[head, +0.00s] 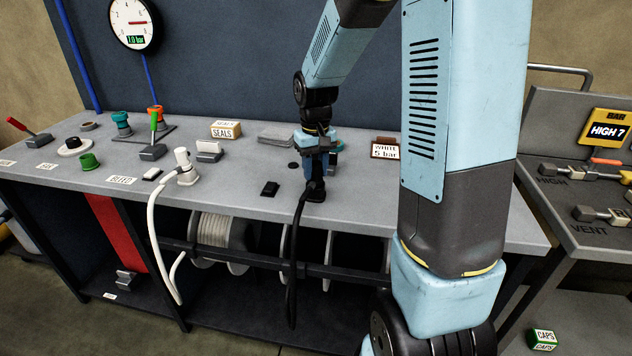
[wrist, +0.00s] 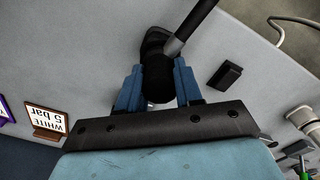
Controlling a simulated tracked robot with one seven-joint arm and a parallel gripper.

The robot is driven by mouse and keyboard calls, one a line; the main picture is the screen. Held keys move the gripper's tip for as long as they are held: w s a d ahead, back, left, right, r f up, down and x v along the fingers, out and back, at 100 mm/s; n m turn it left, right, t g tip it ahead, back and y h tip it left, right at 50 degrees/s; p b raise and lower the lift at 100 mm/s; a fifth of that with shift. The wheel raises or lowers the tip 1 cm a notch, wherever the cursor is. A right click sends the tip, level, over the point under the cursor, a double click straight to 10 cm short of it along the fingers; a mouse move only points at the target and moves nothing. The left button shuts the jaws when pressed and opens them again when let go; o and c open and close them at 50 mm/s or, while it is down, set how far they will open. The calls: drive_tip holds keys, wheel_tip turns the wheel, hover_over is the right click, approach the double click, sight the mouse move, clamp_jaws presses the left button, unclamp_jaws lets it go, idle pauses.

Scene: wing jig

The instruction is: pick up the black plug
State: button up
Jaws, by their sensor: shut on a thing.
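The black plug (head: 315,190) is at the front middle of the grey bench, with its black cable hanging over the front edge. My gripper (head: 312,174) points down at it from above. In the wrist view the black plug (wrist: 157,80) is between the two blue fingers of my gripper (wrist: 160,92), which are shut on it. The black cable (wrist: 192,28) runs off it to the upper right. I cannot tell whether the plug's lower end touches its black base or the bench.
A white plug (head: 184,165) with a white hose stands to the left. A small black block (head: 270,188) lies just left of my gripper. The "WHITE 5 bar" sign (head: 385,151) stands to the right. A SEALS box (head: 226,129) is farther back.

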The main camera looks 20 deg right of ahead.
drive_tip(key=shift+c, duration=0.8)
drive_tip(key=shift+r, duration=0.2)
wheel_tip(320, 180, up, 3)
drive_tip(key=shift+s+r, duration=0.15)
drive_tip(key=shift+r, duration=0.05)
drive_tip(key=s+r, duration=1.2)
drive_tip(key=s, duration=0.1)
drive_tip(key=shift+s+r, duration=0.15)
drive_tip(key=shift+s, duration=0.2)
idle(0.3)
